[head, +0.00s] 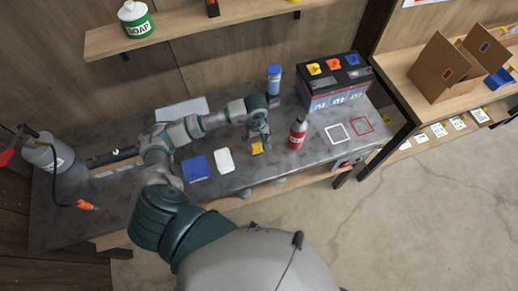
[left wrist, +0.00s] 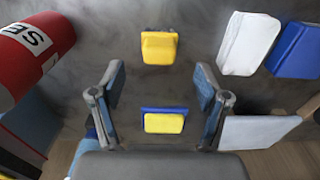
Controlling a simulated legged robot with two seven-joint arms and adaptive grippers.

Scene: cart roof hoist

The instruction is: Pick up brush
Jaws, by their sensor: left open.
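My left gripper (head: 257,137) is open above the dark workbench (head: 240,190), pointing down. In the left wrist view, its two fingers (left wrist: 161,100) stand apart. A small yellow block on a blue base (left wrist: 164,122), perhaps the brush, shows between them; nothing is gripped. It is hidden by my gripper in the head view. A second yellow block (left wrist: 158,45) lies beyond the fingertips; it also shows in the head view (head: 257,149), just in front of the gripper. I cannot tell for sure which one is the brush. My right gripper is not in view.
A red bottle (head: 298,133) stands to the right, a blue can (head: 274,80) behind. A white piece (head: 224,161) and a blue piece (head: 195,169) lie to the left. A battery (head: 338,84) stands at the back right. A grey tank (head: 48,152) stands far left.

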